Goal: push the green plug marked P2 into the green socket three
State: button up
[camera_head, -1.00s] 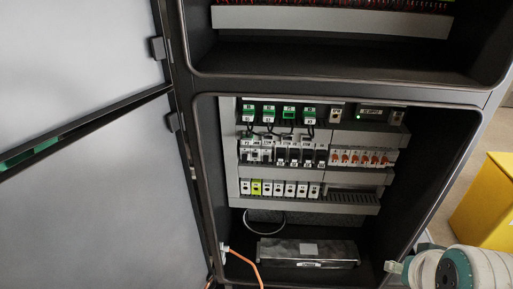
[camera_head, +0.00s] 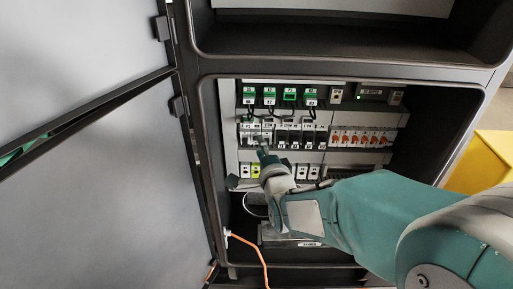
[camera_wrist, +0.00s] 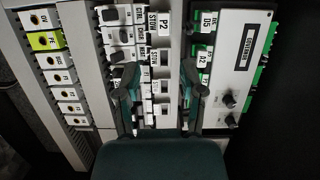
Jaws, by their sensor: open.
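My gripper (camera_head: 262,150) reaches into the cabinet in front of the middle row of modules. In the wrist view my gripper (camera_wrist: 158,80) is open, with one finger on each side of a white module strip. A label reading P2 (camera_wrist: 165,27) with STOW beside it lies just beyond the fingertips. I cannot make out the green plug itself there. In the head view, the third green block (camera_head: 290,96) in the top row has a dark face and no white label. The green blocks beside it carry white labels. Nothing shows held between the fingers.
Orange-handled switches (camera_head: 361,138) sit right of the gripper. A row of white modules (camera_wrist: 57,80), one yellow-green, runs along the left of the wrist view. The open cabinet door (camera_head: 85,200) stands left. An orange cable (camera_head: 250,246) hangs low, and a yellow box (camera_head: 482,160) stands right.

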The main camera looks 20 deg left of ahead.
aim_at(250, 126)
jog(key=x, duration=0.7)
jog(key=shift+a, duration=0.15)
jog(key=shift+x, duration=1.15)
jog(key=shift+w+r, duration=0.15)
jog(key=shift+w, duration=0.1)
jog(key=shift+r, duration=0.1)
grip_shut()
jog(key=shift+s, duration=0.2)
